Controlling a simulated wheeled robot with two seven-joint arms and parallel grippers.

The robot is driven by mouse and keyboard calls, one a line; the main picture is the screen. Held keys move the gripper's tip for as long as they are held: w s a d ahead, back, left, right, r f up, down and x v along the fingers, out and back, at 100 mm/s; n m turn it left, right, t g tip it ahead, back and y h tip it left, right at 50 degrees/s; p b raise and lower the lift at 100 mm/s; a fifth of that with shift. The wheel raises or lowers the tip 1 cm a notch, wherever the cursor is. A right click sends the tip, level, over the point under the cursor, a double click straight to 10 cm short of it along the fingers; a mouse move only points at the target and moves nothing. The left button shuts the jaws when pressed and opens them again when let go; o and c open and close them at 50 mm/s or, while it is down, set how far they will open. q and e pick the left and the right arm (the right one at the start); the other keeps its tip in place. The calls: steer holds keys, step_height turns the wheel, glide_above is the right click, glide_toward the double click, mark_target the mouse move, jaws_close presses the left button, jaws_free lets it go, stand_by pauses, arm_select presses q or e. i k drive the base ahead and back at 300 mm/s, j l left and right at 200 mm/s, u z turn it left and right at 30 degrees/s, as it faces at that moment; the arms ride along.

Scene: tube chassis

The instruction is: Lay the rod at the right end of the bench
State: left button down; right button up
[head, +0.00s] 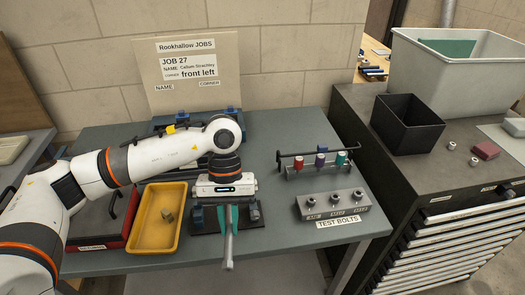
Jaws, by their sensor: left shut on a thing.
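My left gripper (229,222), with teal fingers, points down over the front middle of the bench (180,261). It is shut on a thin grey rod (229,249), whose near end sticks out towards the front edge. A dark fixture lies beneath and around the gripper; the gripper hides part of it and the rod's far end. I cannot tell whether the rod still touches the fixture. The right end of the bench holds a grey block (331,203) labelled TEST BOLTS. My right gripper is not in view.
A rack (319,163) with red, blue and green handled tools stands behind the block. A job board (192,75) stands behind. A drawer cabinet (440,190) adjoins on the right.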

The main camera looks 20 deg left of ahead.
mark_target(283, 149)
steer(key=z, duration=1.15)
steer(key=k+j+z, duration=0.15)
steer(key=j, duration=0.35)
steer(key=k+j+z, duration=0.15)
steer(key=k+j, duration=0.15)
steer(key=j, duration=0.15)
steer(key=k+j+z, duration=0.15)
steer(key=j, duration=0.25)
steer(key=i, duration=0.25)
